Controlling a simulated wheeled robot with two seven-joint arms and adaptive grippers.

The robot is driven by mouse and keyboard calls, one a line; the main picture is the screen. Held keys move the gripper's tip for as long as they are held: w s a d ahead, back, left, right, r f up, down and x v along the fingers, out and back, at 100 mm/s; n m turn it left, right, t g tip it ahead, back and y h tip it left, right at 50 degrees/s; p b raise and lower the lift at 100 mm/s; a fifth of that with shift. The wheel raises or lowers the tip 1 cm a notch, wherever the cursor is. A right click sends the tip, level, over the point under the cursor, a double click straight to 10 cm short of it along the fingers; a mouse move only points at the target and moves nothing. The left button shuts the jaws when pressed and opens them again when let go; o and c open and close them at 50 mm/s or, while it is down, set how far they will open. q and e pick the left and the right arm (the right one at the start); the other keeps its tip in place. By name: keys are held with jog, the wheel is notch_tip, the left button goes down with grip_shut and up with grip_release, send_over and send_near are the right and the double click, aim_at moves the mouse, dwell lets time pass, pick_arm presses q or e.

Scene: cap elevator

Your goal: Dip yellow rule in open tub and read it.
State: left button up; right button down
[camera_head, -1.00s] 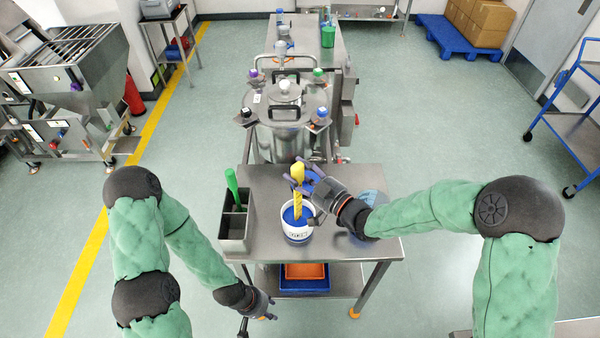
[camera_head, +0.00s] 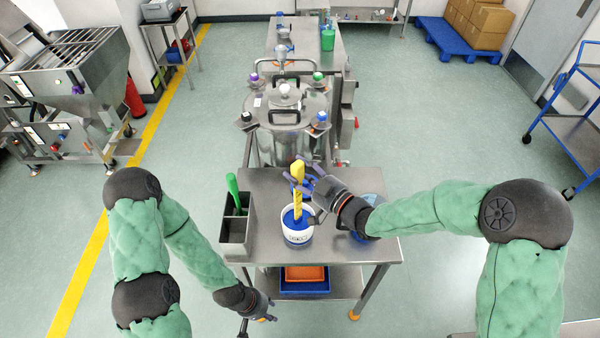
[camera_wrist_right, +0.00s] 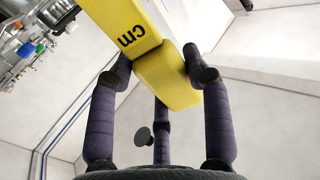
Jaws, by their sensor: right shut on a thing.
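The yellow rule (camera_head: 298,200) stands nearly upright in the open white tub (camera_head: 297,238) on the steel table. Its lower end is inside the tub, over or in the blue contents; I cannot tell how deep. My right gripper (camera_head: 309,187) is shut on the rule near its upper part. In the right wrist view (camera_wrist_right: 163,85), its fingers are around the yellow rule (camera_wrist_right: 165,60), and a "cm" mark shows on it. My left gripper (camera_head: 267,310) hangs low in front of the table, away from the tub; its jaws are too small to read.
A grey two-part bin (camera_head: 235,232) with a green-handled tool (camera_head: 233,187) stands left of the tub. A blue round thing (camera_head: 368,200) is partly hidden behind my right wrist. A steel vessel (camera_head: 285,130) stands behind the table (camera_head: 345,255).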

aim_at(300, 161)
jog(key=shift+r+p, duration=1.65)
jog(key=shift+r, duration=1.6)
jog(key=shift+r+p, duration=1.6)
jog(key=shift+r, duration=1.45)
jog(key=shift+f, duration=0.1)
